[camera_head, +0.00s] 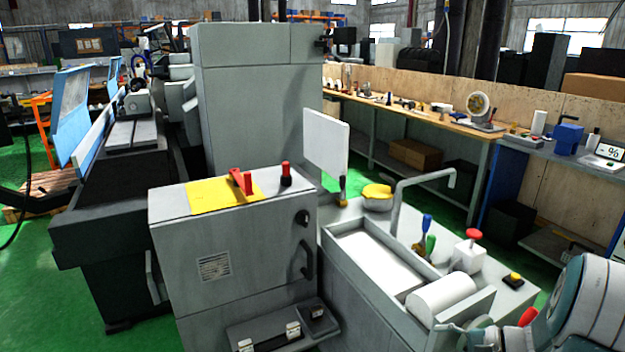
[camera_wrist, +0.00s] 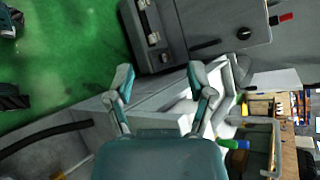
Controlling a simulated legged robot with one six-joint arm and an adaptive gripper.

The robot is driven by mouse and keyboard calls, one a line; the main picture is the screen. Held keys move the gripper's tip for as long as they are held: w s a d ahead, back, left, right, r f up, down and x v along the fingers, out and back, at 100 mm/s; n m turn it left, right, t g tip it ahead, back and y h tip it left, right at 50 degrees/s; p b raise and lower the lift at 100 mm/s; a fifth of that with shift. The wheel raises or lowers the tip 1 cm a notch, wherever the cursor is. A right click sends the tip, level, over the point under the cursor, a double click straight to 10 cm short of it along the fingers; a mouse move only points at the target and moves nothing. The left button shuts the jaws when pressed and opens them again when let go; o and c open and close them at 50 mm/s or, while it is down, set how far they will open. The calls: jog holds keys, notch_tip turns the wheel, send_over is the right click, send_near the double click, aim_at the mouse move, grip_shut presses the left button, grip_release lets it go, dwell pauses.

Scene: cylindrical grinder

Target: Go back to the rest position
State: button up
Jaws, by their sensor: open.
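My gripper (camera_wrist: 162,85) shows in the wrist view with its two fingers spread apart and nothing between them. It hangs over the grey grinder (camera_wrist: 145,100), whose bed lies behind the fingers. In the head view my arm is at the lower right, beside the front end of the grinder (camera_head: 345,265); the gripper's fingers are not clear there. The grinder has a white cylinder (camera_head: 440,297) in its trough, and a red-knobbed white block (camera_head: 468,256) and blue and green handles (camera_head: 428,240) beside it.
A grey cabinet (camera_head: 235,260) with a yellow plate and red levers stands at the centre. A bent grey pipe (camera_head: 397,205) rises over the trough. A workbench (camera_head: 400,103) with tools runs along the back right. Green floor (camera_head: 100,320) is open at the lower left.

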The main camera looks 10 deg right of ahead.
jog(key=s+a+r+n+g+h, duration=0.1)
jog(key=s+a+r+n+h, duration=0.4)
jog(key=a, duration=0.6)
jog(key=s+a+r+n+g+h, duration=0.1)
jog(key=s+a+r+n+h, duration=0.4)
jog(key=s+a+r+n, duration=0.4)
notch_tip(320, 180, up, 3)
jog(key=shift+s+a+h, duration=0.3)
jog(key=shift+s+a, duration=0.5)
jog(key=shift+a, duration=0.3)
jog(key=shift+w, duration=0.1)
